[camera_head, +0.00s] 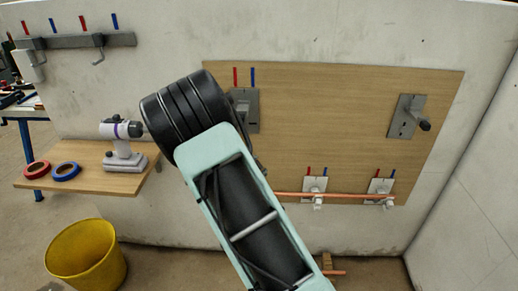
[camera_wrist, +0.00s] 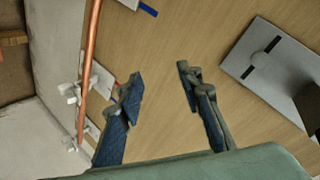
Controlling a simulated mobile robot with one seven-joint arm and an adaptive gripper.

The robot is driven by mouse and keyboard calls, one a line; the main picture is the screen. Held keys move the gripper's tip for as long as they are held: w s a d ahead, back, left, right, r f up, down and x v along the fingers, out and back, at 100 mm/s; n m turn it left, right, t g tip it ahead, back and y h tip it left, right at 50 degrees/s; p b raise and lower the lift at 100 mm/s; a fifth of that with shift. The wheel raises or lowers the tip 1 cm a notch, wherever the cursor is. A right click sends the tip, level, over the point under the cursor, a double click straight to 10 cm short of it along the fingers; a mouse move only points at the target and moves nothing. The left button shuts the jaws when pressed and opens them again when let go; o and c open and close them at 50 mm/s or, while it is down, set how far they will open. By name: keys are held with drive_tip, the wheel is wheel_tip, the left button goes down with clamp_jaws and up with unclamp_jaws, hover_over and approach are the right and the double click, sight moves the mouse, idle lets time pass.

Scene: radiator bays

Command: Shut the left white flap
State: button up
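The left white fitting (camera_head: 314,185) is low on the wooden board at the copper pipe, under a red and a blue mark. Its flap is too small to judge as open or shut. A similar right white fitting (camera_head: 380,187) is at the pipe's right end. In the wrist view, white fitting parts (camera_wrist: 70,93) show beside the pipe at the left; I cannot tell which fitting they belong to. My gripper (camera_wrist: 160,85) is open and empty in front of the board, apart from the pipe. In the head view it is hidden behind my arm.
The copper pipe (camera_head: 345,196) runs along the board's (camera_head: 330,110) lower part. Grey plates stand at left (camera_head: 246,122) and right (camera_head: 402,124), the right one with a dark handle. A wooden shelf (camera_head: 90,180) and yellow bucket (camera_head: 85,255) are at left. A side wall bounds the right.

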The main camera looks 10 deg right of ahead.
drive_tip(key=s+r+m+g+y+p, duration=0.2)
drive_tip(key=s+r+m+y, duration=0.1)
drive_tip(key=r, duration=0.6)
drive_tip(key=shift+s+a+r+m+p, duration=0.2)
drive_tip(key=shift+s+a+m+p, duration=0.1)
drive_tip(key=shift+s+m, duration=0.65)
drive_tip(key=shift+w+d, duration=0.1)
drive_tip(key=shift+w, duration=0.1)
